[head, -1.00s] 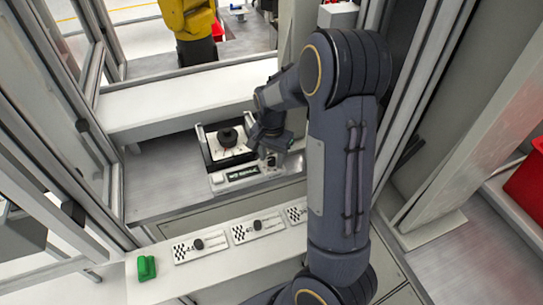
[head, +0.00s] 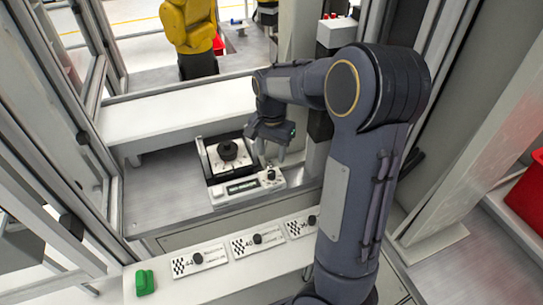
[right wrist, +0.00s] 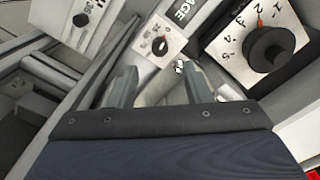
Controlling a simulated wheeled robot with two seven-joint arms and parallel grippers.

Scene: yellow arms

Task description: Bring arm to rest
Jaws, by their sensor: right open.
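My right gripper (head: 271,160) is open and empty in the head view. It hangs just above the right part of a white control panel (head: 232,194) with a small display and a black knob (head: 271,174). In the right wrist view its two fingers (right wrist: 155,88) stand apart with nothing between them, and the panel's small knob (right wrist: 160,46) lies beyond them. A larger dial with a black knob (head: 228,149) sits behind the panel, and it also shows in the right wrist view (right wrist: 268,49). My left gripper is not in view.
A white ledge (head: 215,285) in front carries several checkered plates with black knobs and a green object (head: 145,282). A white beam (head: 170,105) crosses behind the dial. Metal frame posts stand at both sides. A red bin (head: 527,190) is at far right.

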